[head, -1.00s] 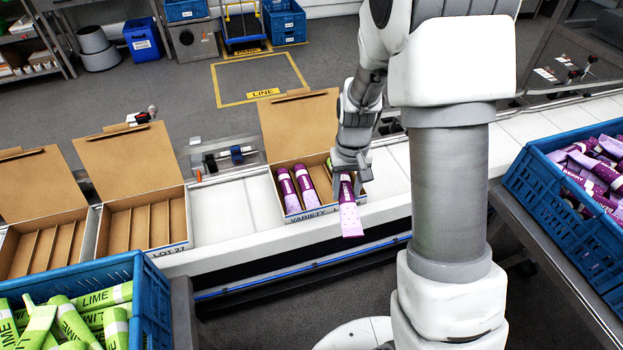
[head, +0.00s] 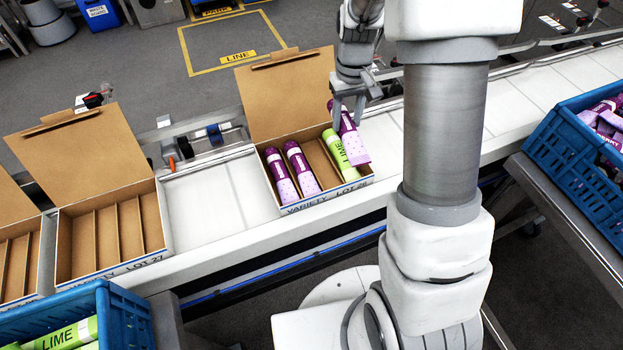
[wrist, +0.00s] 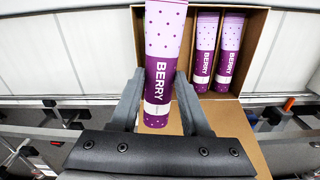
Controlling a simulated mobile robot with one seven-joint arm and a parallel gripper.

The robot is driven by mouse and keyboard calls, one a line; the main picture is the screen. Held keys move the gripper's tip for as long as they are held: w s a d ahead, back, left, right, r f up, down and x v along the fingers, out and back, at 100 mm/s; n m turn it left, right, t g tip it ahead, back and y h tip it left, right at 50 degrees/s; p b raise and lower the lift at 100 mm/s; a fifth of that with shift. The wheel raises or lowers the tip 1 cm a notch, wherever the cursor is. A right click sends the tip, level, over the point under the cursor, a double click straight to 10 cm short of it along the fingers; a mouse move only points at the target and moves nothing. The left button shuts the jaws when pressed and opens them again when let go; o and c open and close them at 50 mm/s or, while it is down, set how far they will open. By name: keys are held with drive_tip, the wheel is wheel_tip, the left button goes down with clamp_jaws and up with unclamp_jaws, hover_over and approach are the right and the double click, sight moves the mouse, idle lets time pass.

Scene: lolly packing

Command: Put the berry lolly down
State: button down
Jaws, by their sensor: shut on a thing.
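My gripper (head: 349,112) is shut on a purple berry lolly (head: 353,142), which also shows upright in the middle of the wrist view (wrist: 163,60) between my fingers (wrist: 158,108). The held lolly is tilted over the right end of the open variety box (head: 326,194). Inside the box, two berry lollies (head: 280,176) (head: 302,168) lie at the left and a green lime lolly (head: 341,150) lies further right, with a bare brown compartment between. The held lolly partly covers the box's right end.
An empty divided box (head: 112,240), marked lot 27, stands to the left on the white conveyor (head: 212,210), with clear belt between. A blue crate of lime lollies (head: 125,318) is front left. A blue crate of berry lollies (head: 568,150) is at the right. The variety box's lid (head: 285,92) stands open behind.

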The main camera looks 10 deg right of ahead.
drive_tip(key=d+f+n+b, duration=0.1)
drive_tip(key=d+f+b, duration=0.1)
drive_tip(key=d+b, duration=0.35)
drive_tip(key=b, duration=0.3)
approach(321, 165)
drive_tip(key=shift+f, duration=1.95)
drive_tip(key=shift+f, duration=0.15)
drive_tip(key=shift+f+b, duration=0.5)
drive_tip(key=c, duration=0.7)
unclamp_jaws()
drive_tip(key=shift+o, duration=0.2)
